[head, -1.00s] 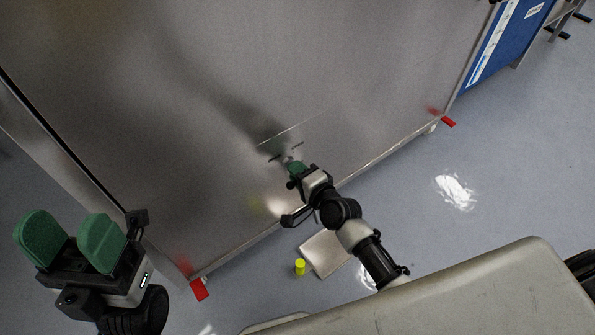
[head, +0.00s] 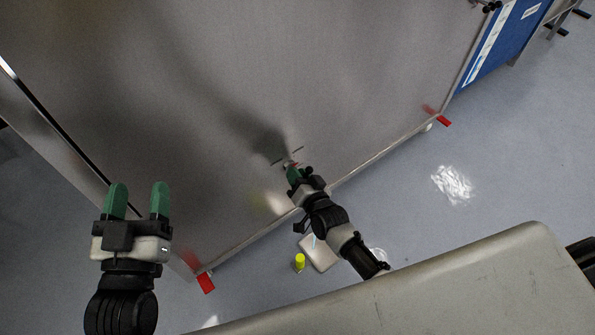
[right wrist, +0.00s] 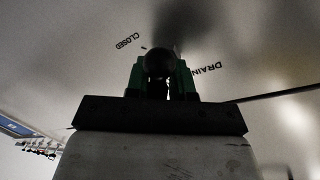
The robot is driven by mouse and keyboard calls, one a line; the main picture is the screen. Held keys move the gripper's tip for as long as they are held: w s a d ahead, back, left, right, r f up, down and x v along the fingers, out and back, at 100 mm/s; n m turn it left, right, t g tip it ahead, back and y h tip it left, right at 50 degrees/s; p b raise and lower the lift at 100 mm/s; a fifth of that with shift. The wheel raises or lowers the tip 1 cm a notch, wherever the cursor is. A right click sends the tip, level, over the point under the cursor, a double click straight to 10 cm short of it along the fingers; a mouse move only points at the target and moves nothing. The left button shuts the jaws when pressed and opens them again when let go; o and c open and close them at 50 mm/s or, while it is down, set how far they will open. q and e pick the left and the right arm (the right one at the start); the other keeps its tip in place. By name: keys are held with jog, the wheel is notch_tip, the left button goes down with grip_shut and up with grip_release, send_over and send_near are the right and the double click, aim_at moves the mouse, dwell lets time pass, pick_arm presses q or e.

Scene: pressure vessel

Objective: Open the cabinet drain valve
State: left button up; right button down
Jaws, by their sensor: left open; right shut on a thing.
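The cabinet (head: 330,70) is a large brushed-metal box with a flat front panel. In the right wrist view the panel carries the dark words CLOSED and DRAIN, on either side of a dark round knob (right wrist: 160,62), the drain valve's handle. My right gripper (head: 291,170) is at the lower part of the panel; its green fingers are shut on the knob, as the right wrist view (right wrist: 162,85) shows. The rest of the valve is hidden behind the fingers. My left gripper (head: 138,198) is open and empty, in front of the cabinet's left edge.
A yellow cylinder (head: 300,262) and a pale flat plate (head: 320,252) are on the floor below the panel. Red blocks (head: 206,282) mark the cabinet's lower corners. A blue panel (head: 500,45) stands at the upper right. The grey floor on the right is clear.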

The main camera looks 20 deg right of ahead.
jog(key=shift+s+d+f+n, duration=0.15)
jog(key=shift+d+f+n, duration=0.15)
jog(key=shift+n, duration=0.5)
jog(key=shift+n+t+h+p, duration=0.3)
jog(key=shift+n+p, duration=0.05)
jog(key=shift+n, duration=1.15)
pick_arm(q)
jog(key=shift+a+f+g+y, duration=0.2)
jog(key=shift+f+g+y, duration=0.1)
jog(key=shift+f+g, duration=0.6)
jog(key=shift+a+f+g+y, duration=0.15)
jog(key=shift+f+g+y, duration=0.15)
jog(key=shift+f+g, duration=0.55)
pick_arm(e)
jog(key=shift+d+n+t, duration=0.15)
jog(key=shift+n+t, duration=0.25)
jog(key=shift+n, duration=0.7)
pick_arm(q)
jog(key=shift+f, duration=0.1)
pick_arm(e)
jog(key=shift+r, duration=0.1)
jog(key=c, duration=1.4)
grip_release()
jog(key=shift+o, duration=1.4)
jog(key=shift+d, duration=0.1)
pick_arm(q)
jog(key=shift+d, duration=0.15)
